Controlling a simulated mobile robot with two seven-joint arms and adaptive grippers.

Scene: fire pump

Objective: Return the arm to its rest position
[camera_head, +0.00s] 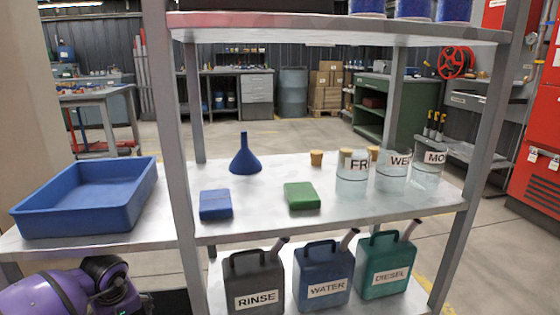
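The purple and black part of my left arm (75,290) shows at the lower left, below the shelf with the blue tray. The gripper fingers on that arm are not visible in the head view. My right arm and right gripper do not show. A blue funnel (245,158), a blue block (215,204) and a green block (301,196) rest on the middle shelf (270,222). Labelled glass jars (391,175) stand at its right, with corks (316,158) near them.
A blue tray (85,208) sits on the left shelf, just above my arm. A metal post (180,150) stands right of it. Canisters labelled RINSE (257,280), WATER (322,270) and DIESEL (388,262) stand on the lower shelf. Benches and a red cabinet (545,150) are behind.

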